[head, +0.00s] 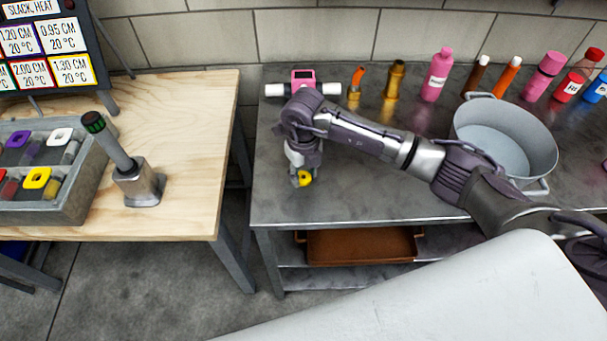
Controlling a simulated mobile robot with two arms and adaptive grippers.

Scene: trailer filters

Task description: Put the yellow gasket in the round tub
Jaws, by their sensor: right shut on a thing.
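My right gripper (299,176) points down over the left part of the metal table. It is shut on the yellow gasket (306,178), of which a small part shows at the fingertips. It is low over the tabletop; I cannot tell whether the gasket touches it. The round tub (505,150) is a grey metal pot with side handles at the right of the same table. Its inside looks empty where I can see it. My left gripper is not in view.
Colored bottles, including a pink one (437,75), line the back of the metal table (330,205). A pink and white device (303,77) stands behind my gripper. A wooden table (190,140) at left holds a grey tray (60,210) and a lever (125,165). A gap separates the tables.

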